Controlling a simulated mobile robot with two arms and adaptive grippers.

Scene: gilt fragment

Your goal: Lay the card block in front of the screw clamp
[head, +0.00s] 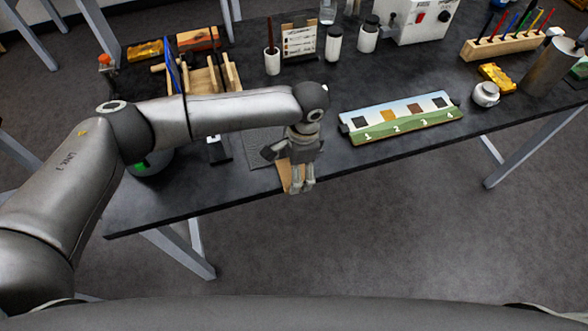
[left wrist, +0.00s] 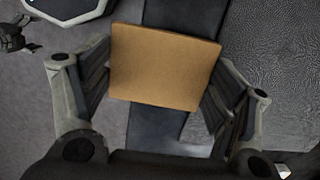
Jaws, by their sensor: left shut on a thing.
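My left gripper (head: 300,184) points down at the table's front edge and is shut on a flat tan block, the card block (head: 284,174). In the left wrist view the card block (left wrist: 165,68) sits between both fingers, its broad face toward the camera. In the head view the fingers partly hide it. A wooden frame with bars and handles, seemingly the screw clamp (head: 208,80), stands at the back left, behind my left forearm, which hides its lower part. A dark gripper-like part, probably my right gripper (left wrist: 14,38), is cut off at the left wrist view's edge.
A grey textured mat (head: 262,148) lies on the dark table (head: 190,205) behind the gripper. A numbered board (head: 400,118) lies to the right. A brush cup (head: 272,62), jars (head: 333,44) and a rack of rods (head: 510,42) stand farther back. The table's front left is clear.

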